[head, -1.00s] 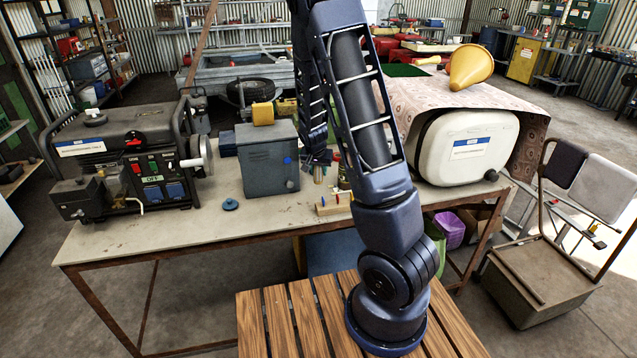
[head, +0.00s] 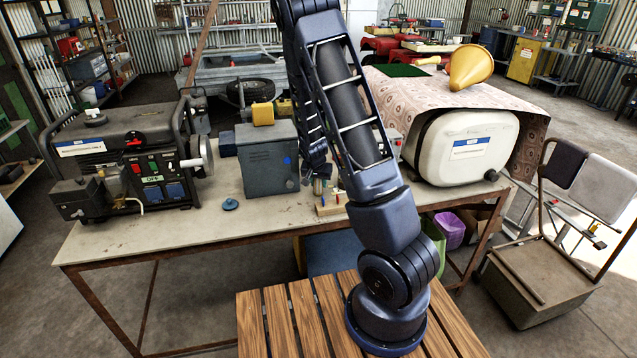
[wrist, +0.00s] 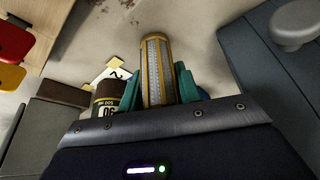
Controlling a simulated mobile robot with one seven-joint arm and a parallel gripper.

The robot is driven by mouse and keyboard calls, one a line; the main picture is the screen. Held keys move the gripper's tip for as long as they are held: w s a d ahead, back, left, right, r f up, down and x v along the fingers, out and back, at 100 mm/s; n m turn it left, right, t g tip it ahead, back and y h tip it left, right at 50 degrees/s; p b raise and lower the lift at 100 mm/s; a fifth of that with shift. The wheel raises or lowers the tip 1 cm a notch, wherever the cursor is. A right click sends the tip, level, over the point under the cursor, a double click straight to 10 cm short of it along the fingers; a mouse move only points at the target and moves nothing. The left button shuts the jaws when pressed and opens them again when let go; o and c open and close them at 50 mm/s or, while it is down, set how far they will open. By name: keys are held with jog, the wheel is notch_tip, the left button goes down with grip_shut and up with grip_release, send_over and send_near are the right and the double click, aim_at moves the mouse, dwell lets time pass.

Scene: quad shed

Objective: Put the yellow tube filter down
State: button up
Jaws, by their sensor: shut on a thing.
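The yellow tube filter (wrist: 157,72), a cylinder of grey mesh in a yellow frame, stands out between the teal fingertips of my gripper (wrist: 160,86) in the wrist view. The gripper is shut on it. Bench top shows around its far end; whether it touches the bench I cannot tell. In the head view my arm hides most of the gripper, which is low over the bench just right of the grey metal box (head: 268,165).
A dark can with a pale label (wrist: 108,97) stands close left of the filter. A wooden block with coloured pegs (head: 332,207) is near the front edge. A generator (head: 130,165) stands left, a white tank (head: 465,150) right. Bare bench (head: 215,228) lies in front.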

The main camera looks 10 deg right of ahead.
jog(key=o, duration=1)
jog(key=shift+c, duration=0.2)
jog(key=s+r+y, duration=0.1)
jog(key=s+r, duration=0.3)
jog(key=r, duration=0.3)
jog(key=s+r+n, duration=0.1)
jog(key=s+r, duration=0.2)
jog(key=r, duration=0.3)
jog(key=s+r+y, duration=0.1)
jog(key=s+r, duration=0.3)
jog(key=r, duration=0.3)
jog(key=s+d+r+n, duration=0.1)
jog(key=s+r+n, duration=0.1)
jog(key=s+r, duration=0.5)
jog(key=s+d+r+n, duration=0.1)
jog(key=s+r, duration=0.6)
jog(key=s, duration=0.8)
jog(key=shift+s+r+n+t, duration=0.3)
jog(key=shift+s+n, duration=0.05)
jog(key=shift+n, duration=0.35)
